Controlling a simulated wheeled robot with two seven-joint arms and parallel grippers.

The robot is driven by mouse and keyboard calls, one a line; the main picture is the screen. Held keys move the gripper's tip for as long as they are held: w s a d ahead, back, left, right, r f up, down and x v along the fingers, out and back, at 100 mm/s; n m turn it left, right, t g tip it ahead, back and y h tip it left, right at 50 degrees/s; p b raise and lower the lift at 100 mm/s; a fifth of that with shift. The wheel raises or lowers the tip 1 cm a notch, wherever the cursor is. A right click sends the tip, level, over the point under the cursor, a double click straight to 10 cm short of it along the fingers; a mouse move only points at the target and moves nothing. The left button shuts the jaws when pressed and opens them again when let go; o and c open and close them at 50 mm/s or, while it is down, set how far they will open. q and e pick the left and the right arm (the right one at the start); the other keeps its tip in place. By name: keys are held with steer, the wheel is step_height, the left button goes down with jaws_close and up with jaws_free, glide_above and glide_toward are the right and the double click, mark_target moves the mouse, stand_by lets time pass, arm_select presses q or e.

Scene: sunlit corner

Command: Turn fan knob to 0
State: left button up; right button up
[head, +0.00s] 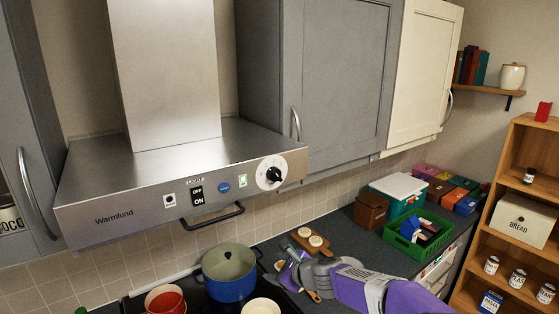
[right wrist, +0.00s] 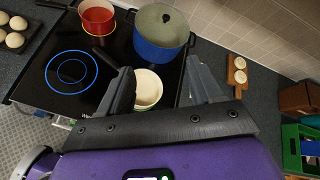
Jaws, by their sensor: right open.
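The fan knob (head: 273,175) is black and sits on a round white dial at the right end of the steel range hood (head: 130,200). The dial's markings are too small to read. My right gripper (head: 284,272) is below the hood, over the counter and hob area, well apart from the knob. It is open and empty. The knob is not in the right wrist view. My left gripper is not in view.
A blue pot (head: 230,288) and red pot (head: 165,300) stand on the hob. A green crate (head: 434,240) sits at the right.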

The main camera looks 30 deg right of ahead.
mark_target(279, 178)
steer(key=s+d+r+m+t, duration=0.2)
steer(key=r+m+t, duration=0.1)
steer(key=r, duration=0.9)
steer(key=s+d+r+m+t, duration=0.1)
steer(key=s+r+m+t, duration=0.15)
steer(key=r, duration=1.05)
steer(key=shift+m+t+h, duration=0.3)
steer(key=shift+m+t, duration=0.15)
steer(key=shift+m, duration=0.1)
steer(key=w+p, duration=0.1)
steer(key=w, duration=0.7)
steer(key=shift+a, duration=0.2)
steer(key=c, duration=1)
steer(key=shift+c, duration=0.2)
